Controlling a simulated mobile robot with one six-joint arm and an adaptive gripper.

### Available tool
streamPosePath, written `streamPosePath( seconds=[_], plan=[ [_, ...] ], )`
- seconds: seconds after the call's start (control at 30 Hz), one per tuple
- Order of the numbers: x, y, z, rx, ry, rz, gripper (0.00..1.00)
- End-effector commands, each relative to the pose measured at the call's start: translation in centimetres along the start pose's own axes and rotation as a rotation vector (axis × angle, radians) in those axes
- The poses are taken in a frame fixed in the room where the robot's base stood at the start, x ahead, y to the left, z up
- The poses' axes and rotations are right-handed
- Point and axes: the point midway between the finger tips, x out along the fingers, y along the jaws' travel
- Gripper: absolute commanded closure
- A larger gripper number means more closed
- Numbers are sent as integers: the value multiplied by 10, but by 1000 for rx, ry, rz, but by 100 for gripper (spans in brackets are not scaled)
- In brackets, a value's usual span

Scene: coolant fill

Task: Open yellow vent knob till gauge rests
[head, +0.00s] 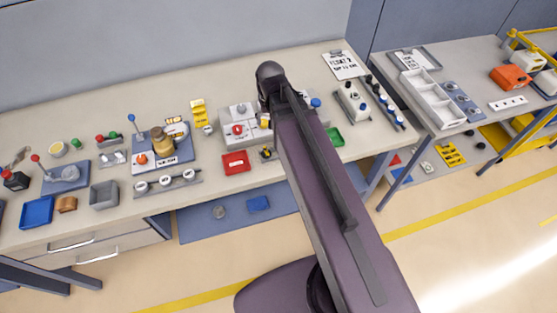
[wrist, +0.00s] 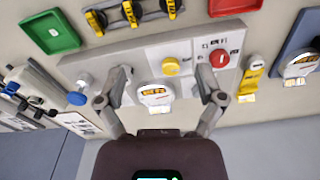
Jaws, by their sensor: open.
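The yellow vent knob (wrist: 171,66) is on a pale grey panel (wrist: 150,58) in the wrist view. It lies between and beyond the two spread fingers of my gripper (wrist: 163,82), which is open and empty. A round white gauge (wrist: 155,95) with an orange display sits closer to my wrist than the knob. Its reading is too small to make out. In the head view the panel (head: 231,114) is on the long bench, and the yellow knob (head: 264,121) shows just left of my arm. My arm hides part of the panel there.
A red knob (wrist: 219,59) is on the panel beside the right finger. A blue knob (wrist: 77,98) is left of the left finger. A green tray (wrist: 49,31) and several yellow-handled parts (wrist: 131,12) are close by. A red tray (head: 236,162) lies before the panel.

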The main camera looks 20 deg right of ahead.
Motion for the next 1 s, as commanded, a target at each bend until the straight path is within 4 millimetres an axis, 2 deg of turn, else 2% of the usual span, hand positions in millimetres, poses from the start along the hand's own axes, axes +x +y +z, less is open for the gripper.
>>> streamPosePath(
  seconds=[0.03,0.13,1.0],
  plan=[
    [9,1,7,-24,0,0,13],
    [17,3,16,-74,0,0,13],
    [88,6,42,-161,-27,3,13]
  ],
)
